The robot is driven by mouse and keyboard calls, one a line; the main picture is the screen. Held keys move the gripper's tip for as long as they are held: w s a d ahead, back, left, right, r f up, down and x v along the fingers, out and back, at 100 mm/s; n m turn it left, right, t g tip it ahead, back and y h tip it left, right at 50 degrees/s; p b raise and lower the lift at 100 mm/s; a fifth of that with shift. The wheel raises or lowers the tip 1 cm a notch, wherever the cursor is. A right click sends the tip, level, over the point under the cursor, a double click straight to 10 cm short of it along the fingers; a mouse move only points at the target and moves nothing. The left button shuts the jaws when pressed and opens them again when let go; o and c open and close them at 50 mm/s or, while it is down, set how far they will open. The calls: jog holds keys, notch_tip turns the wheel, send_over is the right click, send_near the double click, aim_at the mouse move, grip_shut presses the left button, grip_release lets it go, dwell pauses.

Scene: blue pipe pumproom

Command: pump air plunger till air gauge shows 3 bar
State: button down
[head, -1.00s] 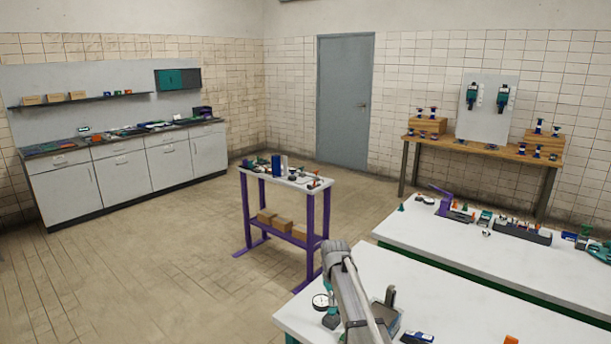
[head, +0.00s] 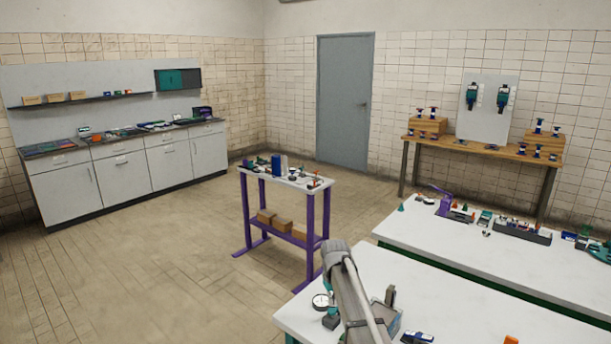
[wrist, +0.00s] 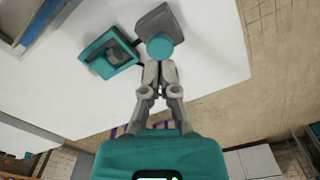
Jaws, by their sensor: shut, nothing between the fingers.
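My gripper (wrist: 160,66) is shut in the wrist view, its fingertips close together. A round teal knob (wrist: 160,46), which looks like the air plunger's top, lies right at the fingertips. I cannot tell whether they touch. A grey block (wrist: 158,18) shows beyond the knob. A round white gauge (head: 320,301) stands on the near white table in the head view, left of my arm. Its needle is too small to read. In the head view my arm covers much of the area beside the gauge, and my fingers cannot be made out there.
The near white table (head: 410,272) also holds a teal-and-grey device, which shows in the wrist view (wrist: 110,55). An orange item (head: 511,339) lies near the front. A second white table (head: 470,245) stands behind. A purple-legged trolley (head: 310,205) stands left; floor between is clear.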

aim_at(332, 310)
jog(key=shift+s+f+b, duration=0.1)
jog(key=shift+f+b, duration=2.25)
dwell(0.8)
jog(key=shift+r, duration=0.15)
notch_tip(332, 310, up, 8)
jog(key=p, duration=0.8)
dwell(0.6)
jog(key=s+d+m, duration=0.2)
jog(key=s+d, duration=0.2)
jog(key=s, duration=0.8)
jog(key=s+d+m, duration=0.2)
jog(key=s+d, duration=0.2)
jog(key=s, duration=0.9)
jog(key=shift+s+d, duration=0.25)
jog(key=shift+s, duration=0.05)
